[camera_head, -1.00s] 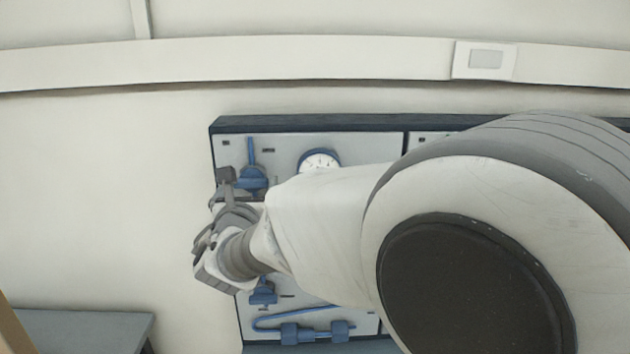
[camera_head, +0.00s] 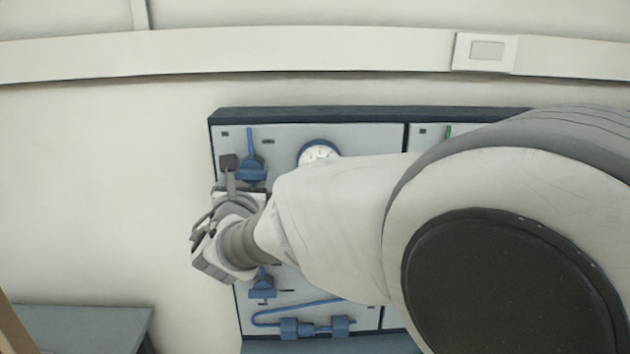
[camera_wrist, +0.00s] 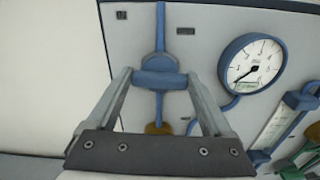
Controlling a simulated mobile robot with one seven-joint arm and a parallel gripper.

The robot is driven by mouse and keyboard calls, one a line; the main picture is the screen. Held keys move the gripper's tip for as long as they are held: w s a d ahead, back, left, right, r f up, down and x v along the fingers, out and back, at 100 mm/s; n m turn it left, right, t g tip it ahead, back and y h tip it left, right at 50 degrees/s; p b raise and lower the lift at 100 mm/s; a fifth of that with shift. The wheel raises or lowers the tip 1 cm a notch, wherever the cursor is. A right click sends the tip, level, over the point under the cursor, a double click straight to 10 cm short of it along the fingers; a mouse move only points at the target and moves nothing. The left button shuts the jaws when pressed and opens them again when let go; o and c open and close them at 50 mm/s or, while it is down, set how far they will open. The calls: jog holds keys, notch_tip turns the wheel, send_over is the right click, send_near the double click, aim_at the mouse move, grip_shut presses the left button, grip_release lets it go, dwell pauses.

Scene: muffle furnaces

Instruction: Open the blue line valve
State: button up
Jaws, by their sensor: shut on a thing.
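The blue line valve (camera_head: 252,170) is on the upper left of the wall panel, on a vertical blue pipe. In the wrist view its blue handle (camera_wrist: 160,80) lies crosswise between my two fingers. My gripper (camera_wrist: 160,77) is shut on this handle, one finger at each end. In the head view one grey fingertip of my gripper (camera_head: 229,163) shows at the valve's left side; the other is hard to make out. A brass-coloured part (camera_wrist: 158,128) shows below the handle.
A round blue-rimmed gauge (camera_wrist: 252,64) sits right of the valve, its needle pointing lower left. A second blue valve (camera_head: 262,285) and blue pipe fittings (camera_head: 315,327) are lower on the panel. My arm hides much of it. A grey table (camera_head: 80,330) stands lower left.

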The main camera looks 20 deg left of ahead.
jog(key=m+b, duration=0.2)
jog(key=b, duration=0.1)
jog(key=f+m+b, duration=0.1)
jog(key=b, duration=0.3)
jog(key=shift+d+m, duration=0.1)
jog(key=shift+m, duration=0.3)
jog(key=m+b, duration=0.4)
jog(key=b, duration=0.4)
jog(key=shift+m, duration=0.3)
jog(key=m+b, duration=0.5)
jog(key=b, duration=0.2)
jog(key=shift+d+r, duration=0.1)
jog(key=m+b, duration=0.3)
jog(key=shift+r+m, duration=0.2)
jog(key=shift+m, duration=0.1)
jog(key=o, duration=1.1)
jog(key=shift+o, duration=0.2)
jog(key=shift+b, duration=0.3)
